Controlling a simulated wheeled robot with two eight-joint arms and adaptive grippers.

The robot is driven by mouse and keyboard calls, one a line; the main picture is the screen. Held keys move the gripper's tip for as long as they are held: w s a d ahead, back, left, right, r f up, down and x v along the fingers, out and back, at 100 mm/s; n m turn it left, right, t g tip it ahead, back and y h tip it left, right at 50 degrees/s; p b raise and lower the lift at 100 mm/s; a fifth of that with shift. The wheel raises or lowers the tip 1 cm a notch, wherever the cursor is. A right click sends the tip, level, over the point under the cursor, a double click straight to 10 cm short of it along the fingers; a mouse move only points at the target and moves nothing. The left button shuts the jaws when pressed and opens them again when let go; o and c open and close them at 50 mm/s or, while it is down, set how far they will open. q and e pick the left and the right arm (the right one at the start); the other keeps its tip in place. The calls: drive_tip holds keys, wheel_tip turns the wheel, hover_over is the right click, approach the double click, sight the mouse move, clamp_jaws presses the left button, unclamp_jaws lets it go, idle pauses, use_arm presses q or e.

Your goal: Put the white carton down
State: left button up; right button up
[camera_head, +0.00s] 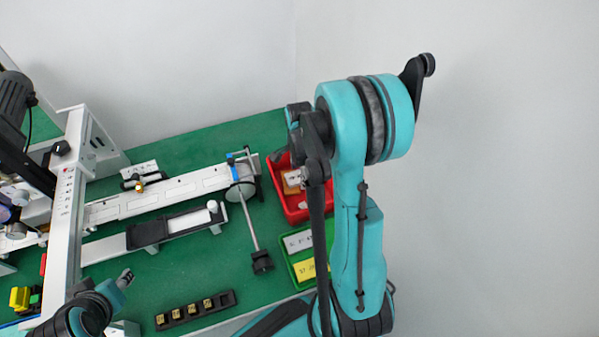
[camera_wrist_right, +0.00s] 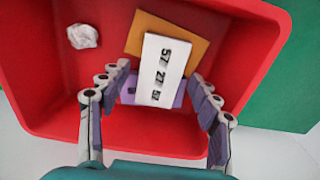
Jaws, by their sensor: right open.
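The white carton (camera_wrist_right: 163,68), printed with dark numbers, lies in the red bin (camera_wrist_right: 50,100) on top of an orange-brown piece and a purple piece. In the head view the carton (camera_head: 294,178) shows small inside the red bin (camera_head: 295,214). My right gripper (camera_wrist_right: 158,84) is open, with one finger on each side of the carton's lower part. Whether a fingertip touches it I cannot tell. In the head view my right arm hides most of that gripper. My left gripper (camera_head: 125,278) is low at the left; its jaw state is unclear.
A crumpled white piece (camera_wrist_right: 83,36) lies in the bin's corner. A green tray (camera_head: 289,262) with a white and a yellow block stands in front of the bin. A thin post on a black base (camera_head: 262,262) and a conveyor (camera_head: 165,193) stand to the left. A black holder (camera_head: 195,311) sits near the front edge.

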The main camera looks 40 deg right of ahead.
drive_tip(key=shift+r, duration=0.3)
wheel_tip(320, 180, up, 11)
drive_tip(key=p, duration=0.5)
drive_tip(key=s+a+r+n+t, duration=0.3)
drive_tip(key=a+r+n, duration=0.2)
drive_tip(key=a+n, duration=0.4)
drive_tip(key=s+a+r+n+t, duration=0.4)
drive_tip(key=a+n, duration=0.5)
drive_tip(key=n, duration=0.3)
drive_tip(key=shift+s+a+r+n, duration=0.15)
drive_tip(key=shift+s+r+n, duration=0.15)
drive_tip(key=shift+r, duration=0.1)
